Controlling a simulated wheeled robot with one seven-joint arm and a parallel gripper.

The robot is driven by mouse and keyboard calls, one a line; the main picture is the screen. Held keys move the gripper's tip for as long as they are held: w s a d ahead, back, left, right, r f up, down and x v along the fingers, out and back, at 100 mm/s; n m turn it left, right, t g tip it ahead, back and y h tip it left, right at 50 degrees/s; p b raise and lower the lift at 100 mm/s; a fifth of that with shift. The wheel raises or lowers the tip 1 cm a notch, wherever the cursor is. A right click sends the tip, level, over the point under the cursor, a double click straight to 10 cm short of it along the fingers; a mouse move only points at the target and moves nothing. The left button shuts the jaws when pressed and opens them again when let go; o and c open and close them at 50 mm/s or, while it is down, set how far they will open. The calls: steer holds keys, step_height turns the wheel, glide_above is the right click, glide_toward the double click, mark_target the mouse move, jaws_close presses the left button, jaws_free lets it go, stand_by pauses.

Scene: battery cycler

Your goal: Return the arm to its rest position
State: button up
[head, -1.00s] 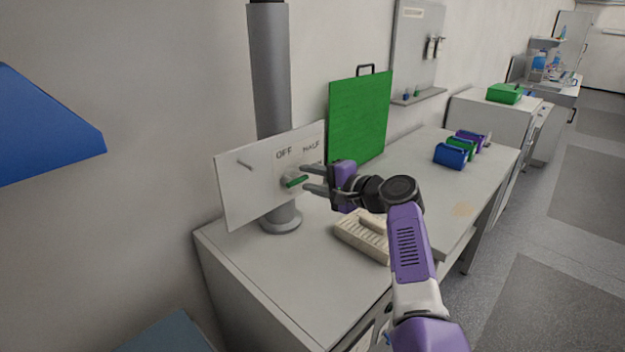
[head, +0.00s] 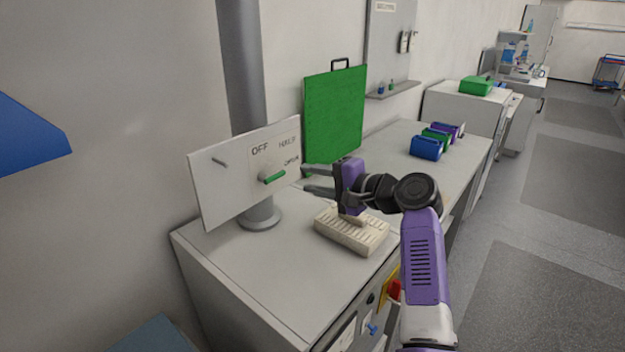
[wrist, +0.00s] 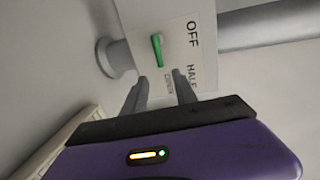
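My gripper (head: 311,180) is open and empty, with its two grey fingers pointing at the white switch panel. In the head view it is to the right of the panel and apart from it. The panel (head: 215,205) carries the words OFF, HALF and a third label, and a knob with a green handle (head: 274,177). In the wrist view the green handle (wrist: 157,50) shows beyond the fingertips (wrist: 160,82), with a gap between. My purple arm reaches in from the lower right over the bench.
A beige slotted block (head: 350,236) sits on the bench (head: 255,270) below my gripper. A green board (head: 335,115) leans on the wall behind. Blue (head: 425,148), green and purple holders stand farther back. A grey pole (head: 243,80) rises behind the panel. The floor at right is clear.

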steer(key=w+d+r+t+h, duration=0.2)
steer(key=d+t+h, duration=0.35)
steer(key=d, duration=0.35)
steer(key=s+d+f+n+t+h, duration=0.1)
steer(key=s+d+f+t+h, duration=0.15)
steer(key=s+d+f, duration=0.45)
steer(key=s+d+f+n+t+h, duration=0.1)
steer(key=s+d+f+n+h, duration=0.15)
steer(key=s+d+f, duration=0.5)
steer(key=s+f+n+g+h, duration=0.1)
steer(key=s+f+n+g, duration=0.1)
steer(key=s, duration=2.2)
steer(key=s+a+f+n+g+h, duration=0.1)
steer(key=s+f+n+g, duration=0.1)
steer(key=s, duration=2.2)
steer(key=shift+a, duration=0.2)
